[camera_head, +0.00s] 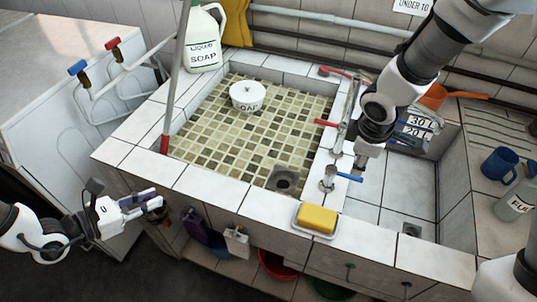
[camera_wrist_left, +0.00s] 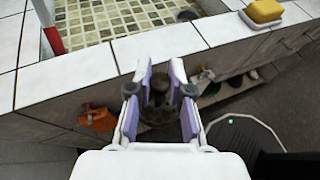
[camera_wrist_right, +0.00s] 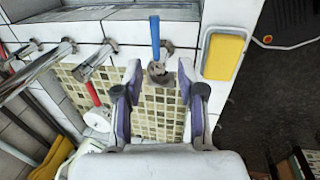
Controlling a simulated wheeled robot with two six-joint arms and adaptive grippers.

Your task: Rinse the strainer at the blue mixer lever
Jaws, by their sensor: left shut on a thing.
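My left gripper (camera_head: 152,202) is outside the basin at the front left, shut on a small dark thing (camera_wrist_left: 157,112) that looks like the strainer; its shape is hard to make out. A blue mixer lever (camera_head: 348,177) sits on a chrome tap (camera_head: 328,176) at the near end of the divider, beside the basin. It also shows in the right wrist view (camera_wrist_right: 155,36). My right gripper (camera_head: 362,160) is above and behind this tap. In the right wrist view its fingers (camera_wrist_right: 160,78) are apart and empty, with the lever just beyond the tips.
The tiled basin (camera_head: 215,132) holds a white lidded pot (camera_head: 246,97) and a dark drain (camera_head: 284,179). A yellow sponge (camera_head: 317,218) lies on the front rim. Red-levered taps (camera_head: 326,122) stand farther back. A soap jug (camera_head: 203,40) and a pole (camera_head: 178,75) stand at the left.

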